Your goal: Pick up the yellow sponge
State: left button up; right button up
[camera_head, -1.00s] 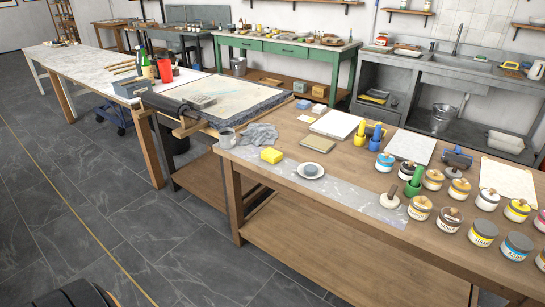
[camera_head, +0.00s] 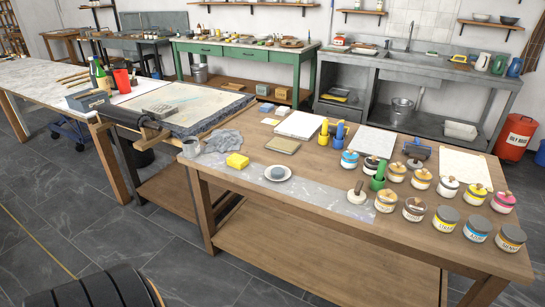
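The yellow sponge (camera_head: 237,161) lies on the near left part of the wooden worktable (camera_head: 330,185), on the grey strip along its front edge. Nothing covers the sponge. Neither of my grippers shows in this view.
A small dish with a blue-grey piece (camera_head: 278,173) stands right of the sponge, and a tan block (camera_head: 282,146) lies behind. Several ink jars (camera_head: 447,219) crowd the table's right side. A litho press bed (camera_head: 190,107) adjoins on the left. Floor is open at front left.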

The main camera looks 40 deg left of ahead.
aim_at(237, 161)
jog(key=j+z, duration=0.3)
jog(key=j, duration=0.3)
jog(key=j+z, duration=0.35)
jog(key=j, duration=0.2)
jog(key=k+j+z, duration=0.3)
jog(key=j, duration=0.25)
jog(key=i+j, duration=0.05)
jog(key=i, duration=0.05)
